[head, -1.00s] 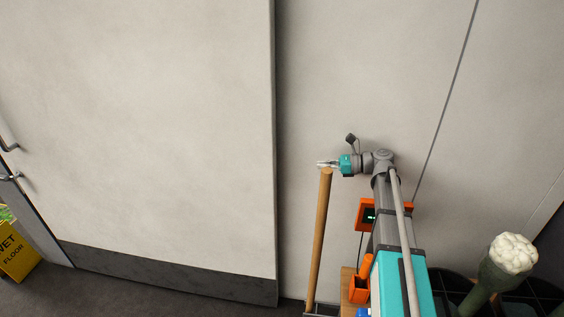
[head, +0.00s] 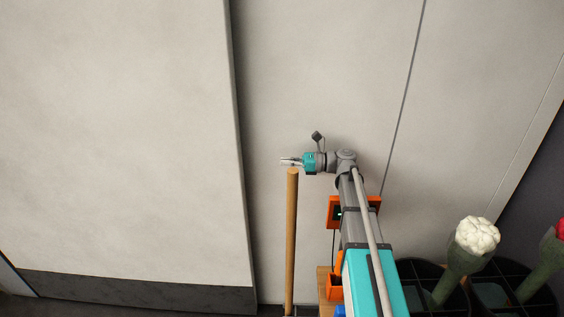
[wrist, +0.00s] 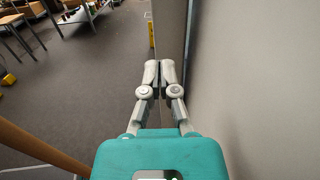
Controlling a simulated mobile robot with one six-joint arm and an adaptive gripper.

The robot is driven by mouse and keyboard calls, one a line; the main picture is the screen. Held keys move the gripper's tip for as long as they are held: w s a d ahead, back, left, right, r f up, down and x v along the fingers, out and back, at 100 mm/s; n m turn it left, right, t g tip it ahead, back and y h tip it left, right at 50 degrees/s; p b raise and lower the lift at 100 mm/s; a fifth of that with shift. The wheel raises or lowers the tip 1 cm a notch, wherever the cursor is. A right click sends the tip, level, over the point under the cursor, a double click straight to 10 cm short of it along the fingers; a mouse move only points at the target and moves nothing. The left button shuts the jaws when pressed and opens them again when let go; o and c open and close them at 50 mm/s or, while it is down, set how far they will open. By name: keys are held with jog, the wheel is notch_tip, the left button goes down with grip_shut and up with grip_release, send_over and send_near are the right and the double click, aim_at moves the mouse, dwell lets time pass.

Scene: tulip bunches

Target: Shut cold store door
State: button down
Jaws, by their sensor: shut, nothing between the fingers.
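The cold store door (head: 120,140) is a large pale panel with a dark strip along its bottom, filling the left of the head view. Its right edge stands out from the pale wall behind it. My gripper (head: 284,161) points left, a short way right of that edge and apart from it in the head view. In the wrist view my gripper (wrist: 160,68) has its fingertips together with nothing between them. The door's edge (wrist: 172,30) rises just beyond the fingertips there. No door handle shows in the head view now.
A wooden pole (head: 292,240) stands upright just below my gripper. Dark crates (head: 415,270) with a white flower (head: 477,235) are at the lower right. In the wrist view, the pale wall (wrist: 265,80) runs close on the right, and open grey floor (wrist: 90,85) lies left.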

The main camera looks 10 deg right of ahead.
aim_at(240, 160)
jog(key=a, duration=0.4)
jog(key=w+a, duration=0.1)
jog(key=a, duration=0.3)
jog(key=w+a, duration=0.1)
jog(key=a, duration=0.3)
jog(key=shift+w+a, duration=0.15)
jog(key=shift+a, duration=0.05)
jog(key=shift+a, duration=0.1)
jog(key=shift+w+a+r, duration=0.1)
jog(key=shift+w+a, duration=0.1)
jog(key=shift+a, duration=0.9)
jog(key=s+d, duration=0.2)
jog(key=d, duration=1.2)
jog(key=shift+s, duration=0.25)
jog(key=shift+d, duration=0.1)
